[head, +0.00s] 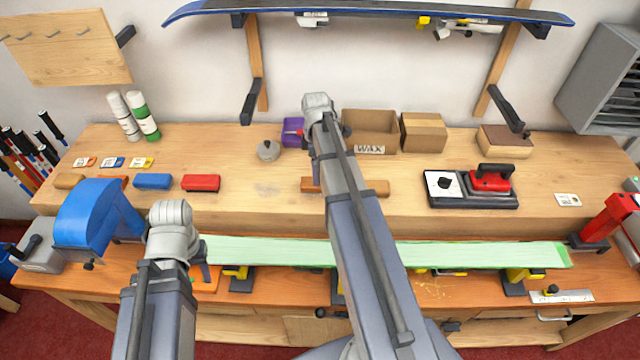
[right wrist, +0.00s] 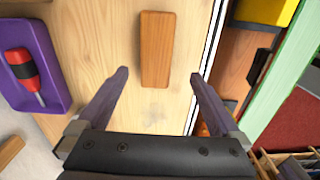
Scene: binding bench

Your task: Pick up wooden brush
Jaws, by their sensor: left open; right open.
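The wooden brush (right wrist: 157,50) is an orange-brown block lying flat on the pale bench, in the upper middle of the right wrist view. In the head view its brown left end (head: 310,185) shows beside my right arm, which covers its middle. My right gripper (right wrist: 159,76) is open and empty, with its fingers spread on either side of the brush's near end in the picture; contact cannot be seen. My right gripper is hidden by its own arm in the head view. My left gripper (head: 204,272) is open near the green ski's left end.
A purple tray (head: 292,133) with a red-handled tool (right wrist: 24,72) lies behind the brush. The green ski (head: 470,253) runs along the front. A red iron (head: 490,182) stands right.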

